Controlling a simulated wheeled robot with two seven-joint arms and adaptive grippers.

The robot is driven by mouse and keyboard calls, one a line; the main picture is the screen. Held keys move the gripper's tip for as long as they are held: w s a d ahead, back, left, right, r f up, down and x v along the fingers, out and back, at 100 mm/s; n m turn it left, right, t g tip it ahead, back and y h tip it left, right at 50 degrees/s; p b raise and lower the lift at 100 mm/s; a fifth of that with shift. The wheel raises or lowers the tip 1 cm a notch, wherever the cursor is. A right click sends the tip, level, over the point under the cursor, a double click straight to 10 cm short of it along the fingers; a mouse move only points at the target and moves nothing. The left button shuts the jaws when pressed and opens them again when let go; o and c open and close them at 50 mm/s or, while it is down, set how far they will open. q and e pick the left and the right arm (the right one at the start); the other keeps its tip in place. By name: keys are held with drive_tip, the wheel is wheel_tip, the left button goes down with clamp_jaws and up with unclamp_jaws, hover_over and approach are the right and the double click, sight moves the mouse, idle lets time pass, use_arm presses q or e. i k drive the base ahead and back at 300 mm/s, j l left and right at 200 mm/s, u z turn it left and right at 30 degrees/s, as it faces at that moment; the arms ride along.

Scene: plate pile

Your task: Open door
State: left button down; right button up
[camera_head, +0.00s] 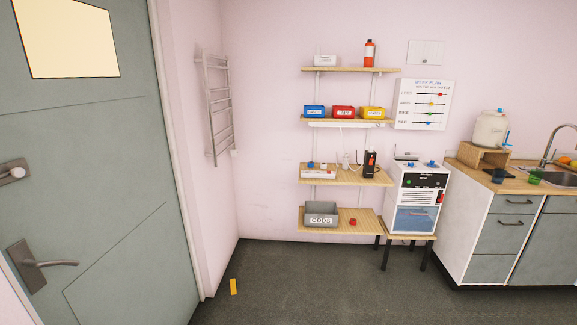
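A grey-green door (118,160) fills the left of the head view. It looks closed against its pale frame (172,140). A metal lever handle (52,264) on a plate sits low on the door near the left edge, with its lever pointing right. Above it is a round lock or knob (14,173) on its own plate. A pale yellow panel (65,38) shows at the top of the door. Neither of my grippers is in view.
A yellow block (233,287) lies on the dark floor (290,285) near the door frame. A metal rack (219,110) hangs on the wall. Shelves (345,174), a small appliance (415,200) on a stand and a kitchen counter (500,225) stand to the right.

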sight(82, 113)
drive_tip(key=l+u, duration=0.1)
drive_tip(key=u, duration=1.2)
